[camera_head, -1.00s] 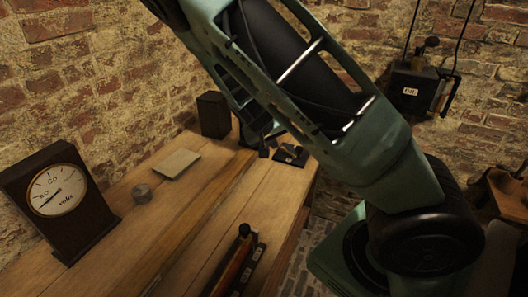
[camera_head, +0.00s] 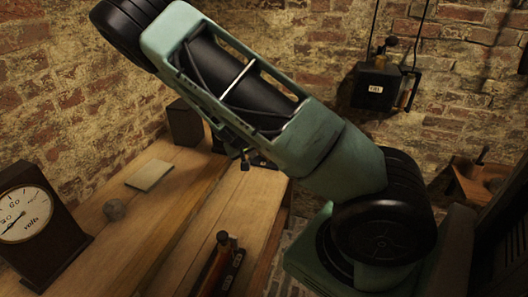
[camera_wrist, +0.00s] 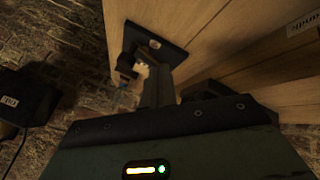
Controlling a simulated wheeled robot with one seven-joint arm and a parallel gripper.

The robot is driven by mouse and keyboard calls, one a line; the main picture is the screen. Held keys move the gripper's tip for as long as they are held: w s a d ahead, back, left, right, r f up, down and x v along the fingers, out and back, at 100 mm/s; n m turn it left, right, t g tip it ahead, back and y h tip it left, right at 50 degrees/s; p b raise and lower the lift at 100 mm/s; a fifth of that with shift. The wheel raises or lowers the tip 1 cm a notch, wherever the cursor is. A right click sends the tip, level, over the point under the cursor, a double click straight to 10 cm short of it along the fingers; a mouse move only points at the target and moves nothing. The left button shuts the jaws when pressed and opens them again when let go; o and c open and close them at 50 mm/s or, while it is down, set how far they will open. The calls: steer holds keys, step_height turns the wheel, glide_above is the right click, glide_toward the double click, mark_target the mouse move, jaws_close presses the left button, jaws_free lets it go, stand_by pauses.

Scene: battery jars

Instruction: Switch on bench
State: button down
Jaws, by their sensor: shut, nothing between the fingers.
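The wooden bench (camera_head: 190,200) runs along the brick wall; its surface also fills the upper right of the wrist view (camera_wrist: 230,45). A switch with a dark base plate (camera_wrist: 158,40) lies at the bench's far end, seen from above in the wrist view; in the head view my arm mostly hides it. My gripper (camera_wrist: 155,85) is shut and empty, close to the far switch. I cannot tell whether they touch.
A voltmeter in a dark case (camera_head: 28,222) stands at the left. A black lever box (camera_head: 378,88) hangs on the wall.

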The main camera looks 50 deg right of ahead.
steer(key=d, duration=0.1)
steer(key=d+f, duration=0.1)
steer(key=d+p, duration=0.1)
steer(key=shift+s+d+f, duration=0.3)
steer(key=shift+f, duration=0.05)
steer(key=shift+s+d+f, duration=0.15)
steer(key=shift+s+d, duration=0.1)
steer(key=shift+d, duration=0.45)
